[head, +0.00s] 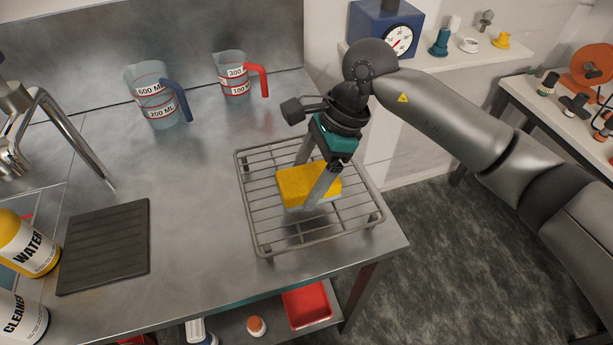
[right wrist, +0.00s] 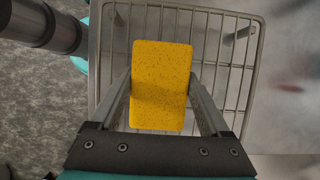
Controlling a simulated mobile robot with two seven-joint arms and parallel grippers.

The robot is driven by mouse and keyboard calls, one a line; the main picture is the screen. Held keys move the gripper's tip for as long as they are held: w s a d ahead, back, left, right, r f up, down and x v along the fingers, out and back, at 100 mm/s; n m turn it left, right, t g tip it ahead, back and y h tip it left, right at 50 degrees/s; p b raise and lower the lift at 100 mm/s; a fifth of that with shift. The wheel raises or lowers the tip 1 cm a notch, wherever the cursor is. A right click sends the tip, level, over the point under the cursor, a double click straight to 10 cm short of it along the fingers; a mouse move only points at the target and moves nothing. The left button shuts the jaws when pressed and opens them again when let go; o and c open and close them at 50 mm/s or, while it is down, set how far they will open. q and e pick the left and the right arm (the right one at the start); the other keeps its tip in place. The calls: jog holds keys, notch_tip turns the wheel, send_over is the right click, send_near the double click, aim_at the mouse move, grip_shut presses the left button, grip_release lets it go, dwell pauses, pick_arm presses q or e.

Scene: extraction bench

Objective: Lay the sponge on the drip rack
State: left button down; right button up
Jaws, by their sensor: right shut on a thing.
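The yellow sponge (head: 305,183) is at the middle of the wire drip rack (head: 262,243) on the steel bench. My right gripper (head: 312,188) is shut on the sponge, one finger on each side. In the right wrist view the sponge (right wrist: 160,84) lies between the two fingers (right wrist: 160,100), with the rack's bars (right wrist: 215,75) beneath it. The sponge looks level and very low over the bars; I cannot tell whether it touches them. My left gripper is not in view.
Two measuring jugs (head: 158,98) (head: 236,80) stand behind the rack. A dark ribbed mat (head: 104,246) lies to the left, near the water bottle (head: 28,245) and cleaner bottle (head: 20,318). A faucet (head: 60,130) stands at the far left. The bench's right edge is close to the rack.

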aim_at(306, 178)
jog(key=shift+f, duration=0.1)
jog(key=o, duration=1)
notch_tip(306, 178, up, 16)
jog(key=p, duration=0.8)
dwell(0.5)
